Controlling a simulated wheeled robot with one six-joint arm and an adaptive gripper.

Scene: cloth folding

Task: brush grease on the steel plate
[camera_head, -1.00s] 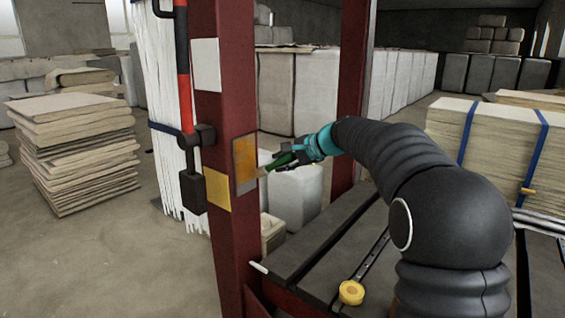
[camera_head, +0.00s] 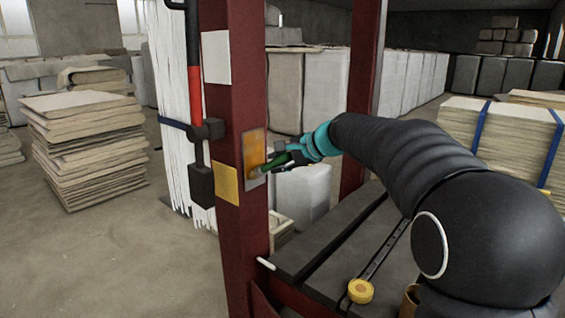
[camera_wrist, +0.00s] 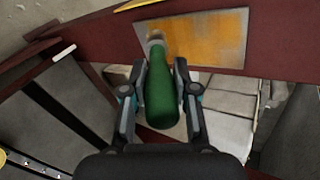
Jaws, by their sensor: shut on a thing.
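The steel plate (camera_head: 254,151) is fixed on a dark red post and is partly covered with orange-brown grease. It also shows in the wrist view (camera_wrist: 215,40), with bare grey metal along its edges. My gripper (camera_head: 290,157) is shut on the green handle of a brush (camera_wrist: 159,95). The gripper's fingers hide part of the brush in the head view.
The red post (camera_head: 236,60) also bears a white panel (camera_head: 216,57), a yellow panel (camera_head: 227,184) and a red-and-black lever (camera_head: 194,90). A dark slatted bench (camera_head: 330,235) with a yellow knob (camera_head: 360,290) lies below the arm. White containers (camera_head: 305,193) stand behind the post.

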